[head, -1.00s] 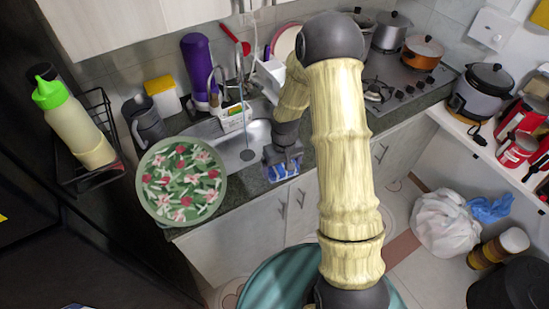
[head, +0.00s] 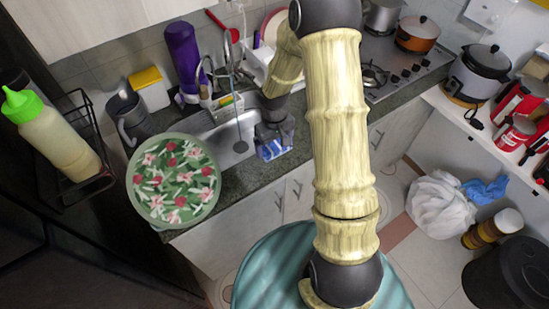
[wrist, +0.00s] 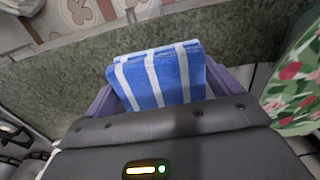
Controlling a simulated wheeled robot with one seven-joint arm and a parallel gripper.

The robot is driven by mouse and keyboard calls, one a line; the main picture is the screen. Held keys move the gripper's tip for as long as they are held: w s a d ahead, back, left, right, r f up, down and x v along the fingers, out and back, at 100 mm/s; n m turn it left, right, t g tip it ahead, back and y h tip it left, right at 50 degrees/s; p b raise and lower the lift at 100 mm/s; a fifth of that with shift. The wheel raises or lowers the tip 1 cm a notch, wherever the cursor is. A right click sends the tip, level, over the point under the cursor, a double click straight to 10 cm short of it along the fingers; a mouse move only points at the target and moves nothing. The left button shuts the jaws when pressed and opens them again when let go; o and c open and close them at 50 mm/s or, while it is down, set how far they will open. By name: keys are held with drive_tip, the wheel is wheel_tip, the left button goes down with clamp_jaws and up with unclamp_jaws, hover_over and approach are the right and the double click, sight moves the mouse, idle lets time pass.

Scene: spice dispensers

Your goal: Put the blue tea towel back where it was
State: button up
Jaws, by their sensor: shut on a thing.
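The blue tea towel with white stripes (wrist: 160,78) is folded and sits between the two fingers of my gripper (wrist: 158,92) in the wrist view. My gripper is shut on it. In the head view the towel (head: 273,149) shows below my gripper (head: 274,138), at the front edge of the dark counter beside the sink (head: 237,150). I cannot tell whether the towel touches the counter.
A round green floral tray (head: 173,181) stands at the counter's left end. A purple bottle (head: 183,57) and a tap (head: 211,75) stand behind the sink. The stove (head: 385,75) is to the right. Cabinet doors (head: 270,208) are below the counter.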

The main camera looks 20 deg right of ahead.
sight(275, 163)
drive_tip(key=shift+w+f+p, duration=0.15)
drive_tip(key=shift+f+p, duration=0.15)
drive_tip(key=shift+f, duration=1.5)
wheel_tip(275, 163, down, 4)
drive_tip(key=shift+f+p, duration=0.1)
drive_tip(key=shift+p, duration=0.5)
drive_tip(key=shift+f, duration=0.1)
drive_tip(key=o, duration=0.8)
drive_tip(key=shift+o, duration=0.2)
